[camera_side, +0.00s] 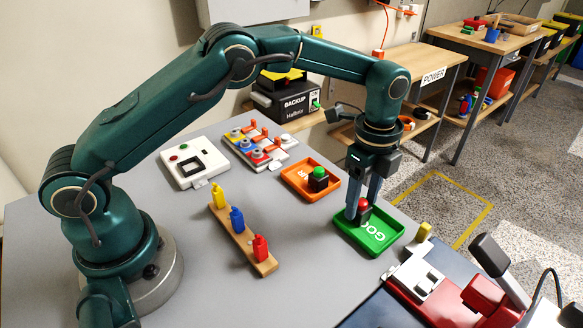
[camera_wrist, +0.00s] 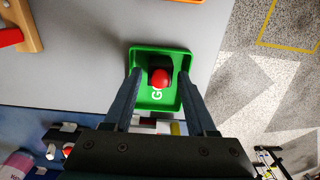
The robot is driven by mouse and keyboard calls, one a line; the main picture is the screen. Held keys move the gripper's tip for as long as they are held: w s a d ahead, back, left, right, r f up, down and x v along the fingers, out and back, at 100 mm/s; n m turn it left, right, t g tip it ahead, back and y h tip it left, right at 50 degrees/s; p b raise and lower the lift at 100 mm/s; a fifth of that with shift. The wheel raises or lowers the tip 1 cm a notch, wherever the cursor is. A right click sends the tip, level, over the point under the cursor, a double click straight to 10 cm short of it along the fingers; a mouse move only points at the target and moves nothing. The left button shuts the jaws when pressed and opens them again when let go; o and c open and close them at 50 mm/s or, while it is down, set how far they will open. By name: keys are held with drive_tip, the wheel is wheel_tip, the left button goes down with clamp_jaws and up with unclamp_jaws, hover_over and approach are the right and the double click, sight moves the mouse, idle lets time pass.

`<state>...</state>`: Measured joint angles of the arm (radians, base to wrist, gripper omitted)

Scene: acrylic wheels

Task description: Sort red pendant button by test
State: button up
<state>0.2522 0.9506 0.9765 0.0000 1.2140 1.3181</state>
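The red pendant button (camera_side: 362,208), a red cap on a dark block, sits in the green tray (camera_side: 385,243) lettered "GO…". In the wrist view the red button (camera_wrist: 160,78) is near the middle of the green tray (camera_wrist: 146,102). My gripper (camera_side: 362,212) is over this tray with its fingers down on both sides of the button. In the wrist view my gripper (camera_wrist: 160,74) is open, with gaps between each finger and the button. A green button on a dark block (camera_side: 318,178) sits in the orange tray (camera_side: 297,181). A white test box (camera_side: 193,165) has a red and a green light.
A wooden rack (camera_side: 240,240) with yellow, blue and red bottle-like pieces stands left of the green tray. A panel with orange levers (camera_side: 262,143) is behind. A red machine (camera_side: 440,290) is close at the front right. Grey tabletop between rack and trays is clear.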

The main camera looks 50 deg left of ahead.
drive_tip(key=shift+o, duration=0.3)
wheel_tip(320, 180, up, 5)
drive_tip(key=shift+f, duration=0.15)
drive_tip(key=s+a+r+n+t, duration=0.2)
drive_tip(key=s+a+r+n, duration=0.15)
drive_tip(key=r, duration=0.45)
drive_tip(key=s+a+r+n+t, duration=0.2)
drive_tip(key=s+a+r, duration=0.15)
drive_tip(key=r, duration=0.45)
drive_tip(key=s+a+f+n, duration=0.1)
drive_tip(key=s+f+n, duration=0.3)
drive_tip(key=s+n, duration=0.2)
drive_tip(key=s+a+f+n+t, duration=0.1)
drive_tip(key=s+f+n, duration=0.2)
drive_tip(key=s+n, duration=0.3)
drive_tip(key=shift+s+a+f+t, duration=0.3)
drive_tip(key=shift+s+f, duration=0.1)
drive_tip(key=shift+s, duration=0.45)
